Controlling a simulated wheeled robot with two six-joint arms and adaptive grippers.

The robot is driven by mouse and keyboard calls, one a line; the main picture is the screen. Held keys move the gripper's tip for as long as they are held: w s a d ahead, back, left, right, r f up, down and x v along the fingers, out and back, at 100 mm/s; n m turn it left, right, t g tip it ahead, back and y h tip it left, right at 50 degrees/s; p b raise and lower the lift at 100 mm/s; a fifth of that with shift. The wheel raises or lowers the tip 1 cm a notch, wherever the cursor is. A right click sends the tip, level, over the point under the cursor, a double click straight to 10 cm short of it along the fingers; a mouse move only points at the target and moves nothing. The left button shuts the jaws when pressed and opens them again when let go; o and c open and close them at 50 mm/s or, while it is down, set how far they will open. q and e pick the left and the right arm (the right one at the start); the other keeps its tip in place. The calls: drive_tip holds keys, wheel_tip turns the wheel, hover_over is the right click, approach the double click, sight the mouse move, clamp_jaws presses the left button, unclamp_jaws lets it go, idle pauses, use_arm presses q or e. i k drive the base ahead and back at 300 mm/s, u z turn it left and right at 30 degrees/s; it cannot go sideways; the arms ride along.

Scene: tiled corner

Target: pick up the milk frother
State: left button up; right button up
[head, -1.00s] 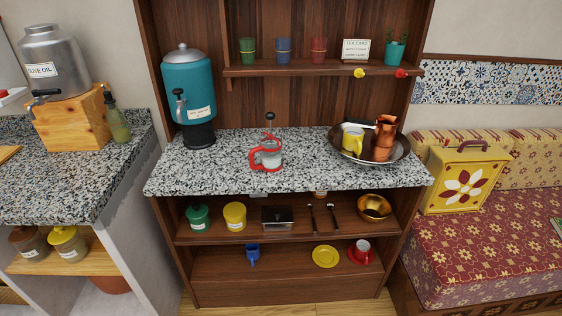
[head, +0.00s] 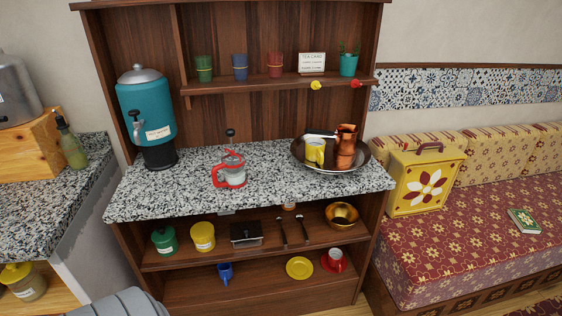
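A small glass pot with a red frame, red handle and a black-knobbed plunger (head: 231,174) stands upright on the speckled counter (head: 190,195), left of the middle of the head view. It looks like the milk frother. Nothing covers it, and its handle points left. Neither of my grippers is in view, and nothing is touching the pot.
A teal dispenser (head: 147,108) stands left of the pot. To its right, a metal bowl (head: 318,168) holds a yellow cup (head: 315,152) and a copper jug (head: 346,145). A shelf (head: 290,84) with cups hangs above. The counter's front is clear.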

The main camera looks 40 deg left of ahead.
sight(234, 171)
drive_tip(key=z, duration=0.05)
drive_tip(key=i, duration=1.45)
drive_tip(key=u, duration=1.35)
